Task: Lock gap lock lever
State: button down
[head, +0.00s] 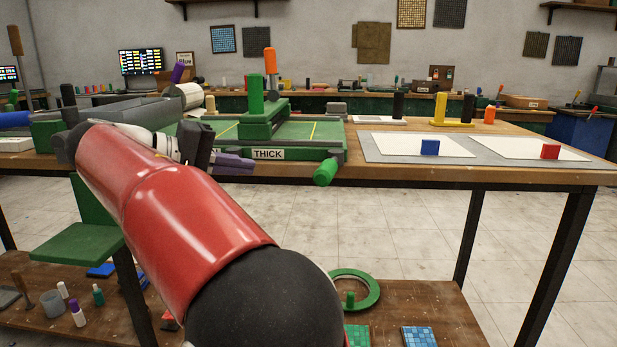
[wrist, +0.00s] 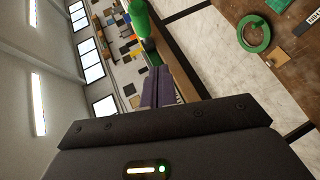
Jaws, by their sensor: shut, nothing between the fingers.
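A green machine (head: 300,133) with a "THICK" label stands on the bench. A green cylindrical handle (head: 325,172) juts from its front right corner and points downward; it looks like the gap lock lever, but no label confirms this. A green handle with a dark end also shows in the wrist view (wrist: 138,18), beyond the fingers. An orange-topped upright lever (head: 270,62) stands on the machine. My gripper (head: 248,163), with purple fingers, is left of the green handle, in front of the machine and apart from the handle. In the wrist view its fingers (wrist: 158,80) are together and empty.
A grey mat (head: 375,157) with white sheets, a blue block (head: 430,147) and a red block (head: 550,151) lies right on the bench. Several upright tools stand behind it. A lower shelf (head: 420,297) holds a green ring (head: 372,280) and tiles. The floor right of the shelf is clear.

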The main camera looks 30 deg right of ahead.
jog(key=shift+s+a+r+m+g+h, duration=0.15)
jog(key=shift+a+r+m+h, duration=0.2)
jog(key=shift+a, duration=0.3)
jog(key=shift+w+a+r+m+g+h, duration=0.15)
jog(key=shift+a+r+h, duration=0.2)
jog(key=shift+a+r, duration=0.25)
jog(key=shift+s+d, duration=0.1)
jog(key=b, duration=0.2)
send_near(330, 166)
jog(key=w+d+f, duration=0.1)
jog(key=w+d, duration=0.3)
jog(key=shift+s+d+f, duration=0.4)
jog(key=shift+s+d, duration=0.15)
jog(key=shift+s, duration=0.15)
